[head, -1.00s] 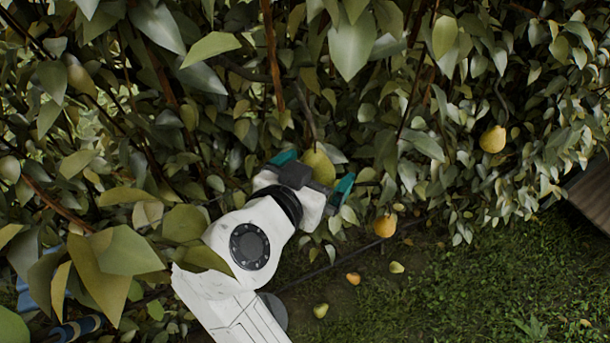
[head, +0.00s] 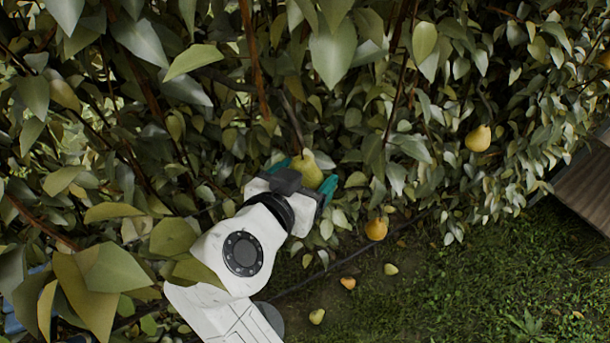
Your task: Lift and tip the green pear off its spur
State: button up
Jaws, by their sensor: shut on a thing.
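The green pear (head: 307,170) is yellow-green and hangs below a dark stem or spur (head: 292,122) near the middle of the head view. My gripper (head: 310,178) has its teal fingers on either side of the pear and is shut on it. The gripper's dark palm and wrist hide the pear's lower left part. The pear's top points up toward the stem; whether it is still joined there is hard to tell.
Yellow pears hang to the right (head: 478,138) and at lower right of my gripper (head: 376,228). Dense leaves and brown branches (head: 252,60) surround the arm. A thin dark line (head: 330,268) crosses low. Several small fruits or leaves lie on open grass (head: 450,285). A wooden edge (head: 585,185) stands far right.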

jog(key=shift+s+r+g+p, duration=0.1)
jog(key=shift+s+g+p, duration=0.2)
jog(key=shift+p, duration=0.55)
jog(key=shift+c, duration=0.2)
jog(key=shift+s+d+n+g+p, duration=0.1)
jog(key=shift+s+n+g+p, duration=0.2)
jog(key=shift+p, duration=0.4)
jog(key=shift+s+d+r+n+g+p, duration=0.15)
jog(key=shift+s+g+p, duration=0.15)
jog(key=shift+p, duration=0.55)
jog(key=shift+s+d+f+n+g+p, duration=0.15)
jog(key=shift+g+p, duration=0.25)
jog(key=shift+p, duration=0.45)
jog(key=shift+s+a, duration=0.1)
jog(key=shift+s+r+g+p, duration=0.35)
jog(key=shift+g+p, duration=0.35)
jog(key=shift+p, duration=1)
jog(key=shift+s+f+n, duration=0.15)
jog(key=shift+f+n, duration=0.1)
jog(key=shift+n, duration=0.05)
jog(key=shift+d, duration=0.2)
jog(key=shift+s+d+r+g+h, duration=0.1)
jog(key=shift+s+r+g+h, duration=0.2)
jog(key=shift+s+g, duration=0.35)
